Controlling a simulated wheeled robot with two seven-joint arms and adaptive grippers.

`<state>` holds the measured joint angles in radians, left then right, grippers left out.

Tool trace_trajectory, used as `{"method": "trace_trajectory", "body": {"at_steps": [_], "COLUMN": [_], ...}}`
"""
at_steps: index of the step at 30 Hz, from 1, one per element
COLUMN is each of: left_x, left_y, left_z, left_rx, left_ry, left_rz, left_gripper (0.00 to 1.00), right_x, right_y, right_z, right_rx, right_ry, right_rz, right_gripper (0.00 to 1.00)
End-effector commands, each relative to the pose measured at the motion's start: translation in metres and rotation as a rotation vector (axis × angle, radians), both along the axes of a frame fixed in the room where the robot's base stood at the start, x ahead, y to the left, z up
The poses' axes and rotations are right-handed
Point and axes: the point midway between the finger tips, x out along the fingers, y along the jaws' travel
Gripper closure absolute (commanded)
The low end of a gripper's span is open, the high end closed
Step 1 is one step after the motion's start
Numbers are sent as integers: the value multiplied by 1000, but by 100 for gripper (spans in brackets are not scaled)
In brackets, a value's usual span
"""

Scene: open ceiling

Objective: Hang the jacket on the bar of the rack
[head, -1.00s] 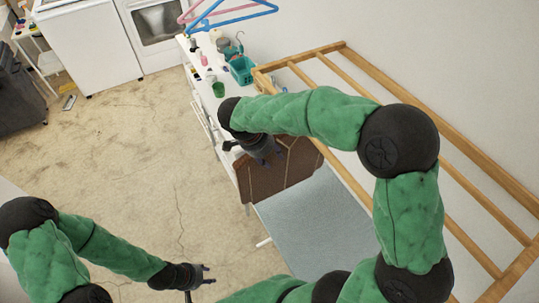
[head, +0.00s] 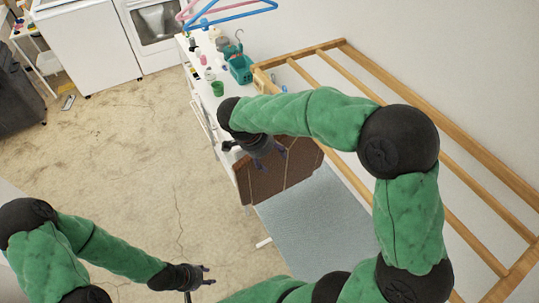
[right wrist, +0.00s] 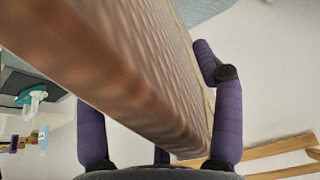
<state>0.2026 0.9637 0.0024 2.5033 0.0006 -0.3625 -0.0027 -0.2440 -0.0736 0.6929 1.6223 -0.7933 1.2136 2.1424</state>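The jacket (head: 262,187) looks like a brown panel with thin pale lines, hanging at the far end of a light blue board in the head view. My right gripper (head: 271,159) is at its upper part. My left gripper (head: 208,275) is open and empty, low over the floor.
The light blue board (head: 320,215) lies beside the rack. A white counter (head: 205,95) holds a teal basket (head: 241,69), a green cup (head: 218,88) and small items. Pink and blue hangers (head: 235,18) are above it.

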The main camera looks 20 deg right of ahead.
Motion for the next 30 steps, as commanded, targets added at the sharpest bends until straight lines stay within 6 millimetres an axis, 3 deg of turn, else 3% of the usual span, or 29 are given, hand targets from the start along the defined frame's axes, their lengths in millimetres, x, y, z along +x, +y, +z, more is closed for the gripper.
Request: {"method": "trace_trajectory", "body": {"at_steps": [8, 21, 30], "left_x": [0, 0, 0], "left_y": [0, 0, 0], "left_z": [0, 0, 0], "left_rx": [0, 0, 0], "left_ry": [0, 0, 0], "left_rz": [0, 0, 0], "left_gripper": [60, 60, 60], "right_x": [0, -2, -4], "right_y": [5, 36, 46], "right_z": [9, 84, 109], "right_rx": [0, 1, 0], "right_ry": [-1, -3, 0], "right_rz": [1, 1, 1], "right_gripper": [33, 33, 33]}}
